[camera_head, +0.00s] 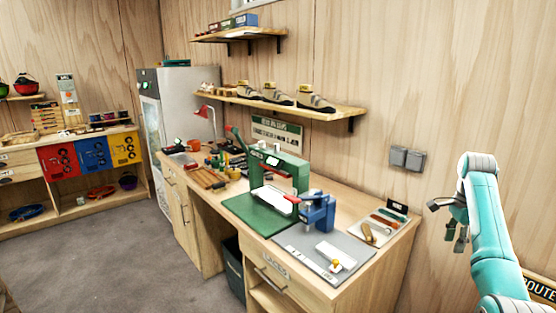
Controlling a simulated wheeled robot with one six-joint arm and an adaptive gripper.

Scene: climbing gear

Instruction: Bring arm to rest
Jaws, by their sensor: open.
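My gripper (450,218) is in the right part of the head view, at the end of my teal and white arm. Its dark fingers are apart with nothing between them. It hangs in the air to the right of the workbench (392,258), in front of the wooden wall. The arm is raised and bent at a joint near the top. The lower arm runs out of the picture at the bottom right.
The workbench carries a green press (285,168), a blue clamp device (318,212) and a tool tray (376,228). A shelf with climbing shoes (316,103) hangs above. A grey fridge (180,100) stands at the back left. The floor (110,255) at left is clear.

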